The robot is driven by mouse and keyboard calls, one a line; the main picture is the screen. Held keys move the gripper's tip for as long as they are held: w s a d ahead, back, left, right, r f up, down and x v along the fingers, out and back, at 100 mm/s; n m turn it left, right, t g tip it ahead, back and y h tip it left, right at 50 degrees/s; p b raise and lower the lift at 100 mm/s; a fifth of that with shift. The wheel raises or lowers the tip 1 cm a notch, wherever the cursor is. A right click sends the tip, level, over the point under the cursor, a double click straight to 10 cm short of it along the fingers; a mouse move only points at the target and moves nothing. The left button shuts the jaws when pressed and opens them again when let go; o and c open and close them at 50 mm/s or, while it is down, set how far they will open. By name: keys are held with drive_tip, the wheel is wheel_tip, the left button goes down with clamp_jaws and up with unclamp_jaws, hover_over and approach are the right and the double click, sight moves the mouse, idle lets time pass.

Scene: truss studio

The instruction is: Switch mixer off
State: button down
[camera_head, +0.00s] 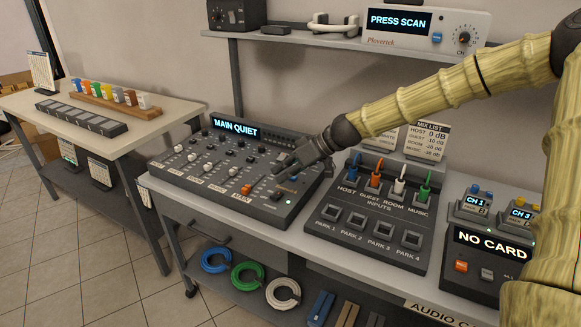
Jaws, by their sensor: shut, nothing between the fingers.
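The mixer (228,163) is a dark grey console on the bench, with rows of knobs and white-capped faders. Its lit display (236,128) reads MAIN QUIET. An orange fader cap (246,189) sits near its front right, by the MAIN label. My gripper (280,171) is shut and empty over the right part of the mixer. Its fingertips are close to the panel; I cannot tell if they touch it.
Right of the mixer is an inputs panel (338,238) with coloured plugs, then a unit reading NO CARD (491,241). My arm crosses above them. A shelf (290,38) with devices is behind. Cable coils (248,275) lie below. A side table (165,130) stands left.

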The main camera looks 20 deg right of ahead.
sight(279, 197)
drive_tip(key=shift+s+a+f, duration=0.15)
drive_tip(key=shift+a+f, duration=0.1)
drive_tip(key=shift+f, duration=0.35)
drive_tip(key=shift+s+a+f, duration=0.2)
drive_tip(key=shift+f, duration=0.4)
drive_tip(key=shift+s+a+f, duration=0.15)
drive_tip(key=shift+a+f, duration=0.1)
drive_tip(key=shift+f, duration=0.35)
drive_tip(key=shift+a+f, duration=0.1)
drive_tip(key=shift+f, duration=0.05)
